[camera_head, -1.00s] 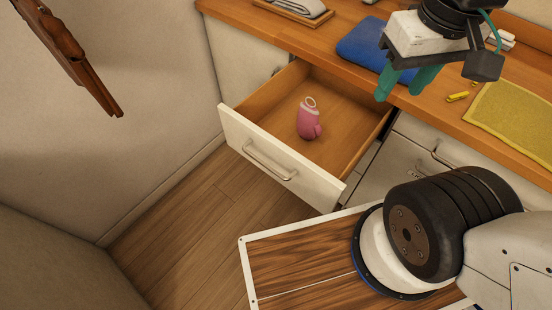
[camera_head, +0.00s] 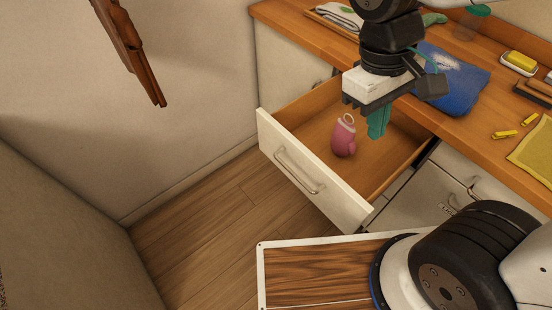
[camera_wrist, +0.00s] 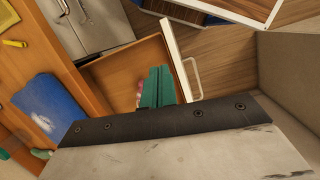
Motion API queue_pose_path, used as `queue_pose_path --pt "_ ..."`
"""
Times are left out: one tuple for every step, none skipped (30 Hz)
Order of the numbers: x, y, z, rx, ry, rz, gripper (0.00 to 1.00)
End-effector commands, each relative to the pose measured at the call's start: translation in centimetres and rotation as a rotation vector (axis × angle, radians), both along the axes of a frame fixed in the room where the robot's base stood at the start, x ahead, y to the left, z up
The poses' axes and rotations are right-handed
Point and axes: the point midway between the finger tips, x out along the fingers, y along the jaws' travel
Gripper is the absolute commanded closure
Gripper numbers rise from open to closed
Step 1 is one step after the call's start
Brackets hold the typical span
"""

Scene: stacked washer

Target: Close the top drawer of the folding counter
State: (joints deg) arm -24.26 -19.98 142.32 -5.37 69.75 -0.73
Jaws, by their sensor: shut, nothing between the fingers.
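The top drawer (camera_head: 313,186) of the wooden-topped counter stands pulled out, with a white front and a bar handle (camera_head: 298,171). A pink bottle-like object with a ring on top (camera_head: 344,136) is inside it. My gripper (camera_head: 378,122) has teal fingers, shut and empty, over the drawer's inner right part, apart from the drawer front. In the wrist view the teal fingers (camera_wrist: 158,87) point over the drawer, whose white front (camera_wrist: 178,62) and handle (camera_wrist: 193,78) lie just to their right. The pink object is mostly hidden behind the fingers there.
The countertop (camera_head: 470,125) holds a blue cloth (camera_head: 452,80), yellow pieces (camera_head: 503,134), a yellow mat (camera_head: 536,153) and a tray with a folded cloth (camera_head: 338,17). A wall (camera_head: 180,90) stands left. Wood floor (camera_head: 205,215) in front of the drawer is clear.

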Motion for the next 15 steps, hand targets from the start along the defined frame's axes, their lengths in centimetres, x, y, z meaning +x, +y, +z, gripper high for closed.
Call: queue_pose_path --pt "0.5 1.4 -1.1 -0.039 0.037 0.082 1.0" --pt "0.9 2.1 -1.6 -0.06 0.051 0.127 1.0" --pt "1.3 3.0 -2.3 -0.089 0.07 0.188 1.0" --pt "1.5 3.7 -2.9 -0.112 0.084 0.235 1.0" --pt "1.8 4.5 -3.5 -0.134 0.097 0.284 1.0" --pt "2.2 5.5 -4.4 -0.163 0.112 0.347 1.0" --pt "2.4 6.2 -5.1 -0.186 0.123 0.396 1.0" --pt "2.6 7.1 -5.7 -0.208 0.133 0.447 1.0" --pt "2.9 8.1 -6.7 -0.239 0.147 0.514 1.0" --pt "3.0 9.0 -7.4 -0.262 0.157 0.566 1.0" --pt "3.2 9.8 -8.2 -0.287 0.166 0.618 1.0" --pt "3.3 10.9 -9.3 -0.318 0.18 0.688 1.0" --pt "3.4 11.8 -10.1 -0.341 0.187 0.741 1.0" --pt "3.5 12.7 -11.0 -0.365 0.195 0.796 1.0" --pt "3.5 13.9 -12.2 -0.396 0.205 0.87 1.0"
